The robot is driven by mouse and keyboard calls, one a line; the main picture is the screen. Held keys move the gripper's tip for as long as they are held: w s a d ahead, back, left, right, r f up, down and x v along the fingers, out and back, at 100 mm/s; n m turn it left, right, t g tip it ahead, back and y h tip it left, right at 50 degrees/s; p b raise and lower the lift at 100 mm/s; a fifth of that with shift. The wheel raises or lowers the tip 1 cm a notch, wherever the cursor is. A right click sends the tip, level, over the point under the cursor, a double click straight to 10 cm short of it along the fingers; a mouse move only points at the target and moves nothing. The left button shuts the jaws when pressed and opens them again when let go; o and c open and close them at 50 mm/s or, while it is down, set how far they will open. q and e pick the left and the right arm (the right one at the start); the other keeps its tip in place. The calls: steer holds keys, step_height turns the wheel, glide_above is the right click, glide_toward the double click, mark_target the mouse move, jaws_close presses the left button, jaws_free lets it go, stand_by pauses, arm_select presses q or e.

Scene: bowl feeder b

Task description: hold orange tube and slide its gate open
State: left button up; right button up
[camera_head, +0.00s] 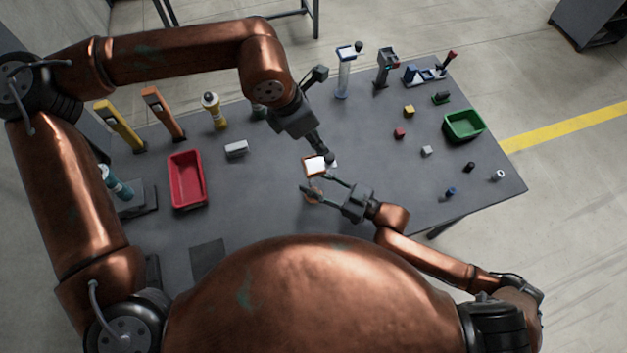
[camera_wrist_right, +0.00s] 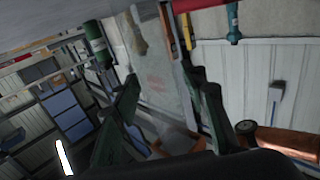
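The orange tube (camera_head: 306,166) stands near the middle of the table, seen from above with an orange rim and a white plate on top. A dark round knob (camera_head: 330,158) shows at its right. My left gripper (camera_head: 322,149) points down at the tube's top, close to the knob. Its fingers look narrow and close together, and I cannot tell whether they hold the knob. My right gripper (camera_head: 316,183) has its fingers spread, with the tube's lower part between them. In the right wrist view, an orange-brown part (camera_wrist_right: 178,142) shows between the spread fingers (camera_wrist_right: 165,85).
A red bin (camera_head: 188,180) and grey block (camera_head: 236,149) lie left of the tube. Yellow (camera_head: 120,127), orange (camera_head: 163,114) and blue-topped (camera_head: 345,72) feeders stand along the back. A green bin (camera_head: 464,125) and several small parts lie right.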

jaws_close()
steer(key=shift+c, duration=1.9)
jaws_free()
jaws_close()
arm_select(q)
steer(key=shift+o, duration=0.3)
